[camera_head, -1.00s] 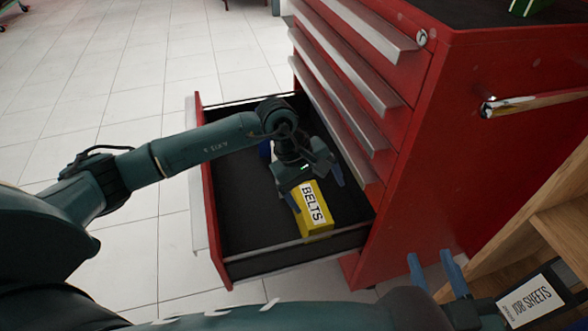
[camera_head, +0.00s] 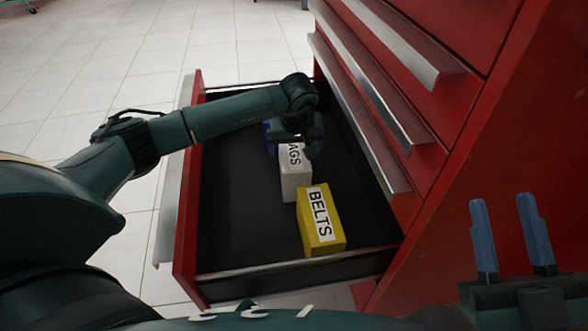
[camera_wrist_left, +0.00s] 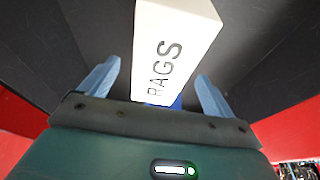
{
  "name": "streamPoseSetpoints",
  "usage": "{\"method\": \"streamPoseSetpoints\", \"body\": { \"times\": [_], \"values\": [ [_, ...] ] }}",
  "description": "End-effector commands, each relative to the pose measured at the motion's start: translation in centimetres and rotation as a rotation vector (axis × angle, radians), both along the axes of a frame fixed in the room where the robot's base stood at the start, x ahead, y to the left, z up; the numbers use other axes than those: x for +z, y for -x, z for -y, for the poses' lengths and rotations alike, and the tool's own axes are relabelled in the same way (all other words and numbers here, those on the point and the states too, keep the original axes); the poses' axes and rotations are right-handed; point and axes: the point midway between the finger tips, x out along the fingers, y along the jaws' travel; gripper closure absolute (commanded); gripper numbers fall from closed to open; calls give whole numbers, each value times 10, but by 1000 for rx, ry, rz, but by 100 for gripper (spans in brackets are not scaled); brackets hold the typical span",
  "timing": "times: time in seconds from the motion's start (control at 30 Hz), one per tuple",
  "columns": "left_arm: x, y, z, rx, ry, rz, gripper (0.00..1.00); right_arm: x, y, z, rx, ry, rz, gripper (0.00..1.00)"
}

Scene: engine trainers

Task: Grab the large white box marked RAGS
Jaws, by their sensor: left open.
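The white box marked RAGS (camera_head: 295,184) lies in the open drawer, partly hidden by my left gripper (camera_head: 297,142) at its far end. In the left wrist view, the white box (camera_wrist_left: 178,30) extends between and beyond the two blue fingers of my left gripper (camera_wrist_left: 158,70). The fingers are apart, with gaps on both sides of the box, so it is not gripped. My right gripper (camera_head: 501,201) is open and empty at the lower right, in front of the red cabinet.
A yellow BELTS box (camera_head: 319,222) sits beside the white box, nearer the drawer's front-right corner. A blue item (camera_head: 269,137) shows behind my left gripper. The red drawer (camera_head: 186,190) has bare dark floor at left. The red cabinet (camera_head: 455,215) rises on the right.

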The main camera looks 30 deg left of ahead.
Motion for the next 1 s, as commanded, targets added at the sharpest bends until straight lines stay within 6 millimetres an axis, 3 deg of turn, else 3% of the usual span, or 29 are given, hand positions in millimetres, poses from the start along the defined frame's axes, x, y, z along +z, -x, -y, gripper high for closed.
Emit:
{"method": "streamPoseSetpoints", "body": {
  "times": [0.33,0.67,1.0],
  "values": [
    [-46,-8,-7,2,2,-2,11,29,5,3,3,26,273,64],
    [-50,-10,-9,1,1,1,11,39,8,4,4,31,324,64],
    [-50,-10,-9,1,1,1,37,39,8,4,4,30,324,64]
  ]
}}
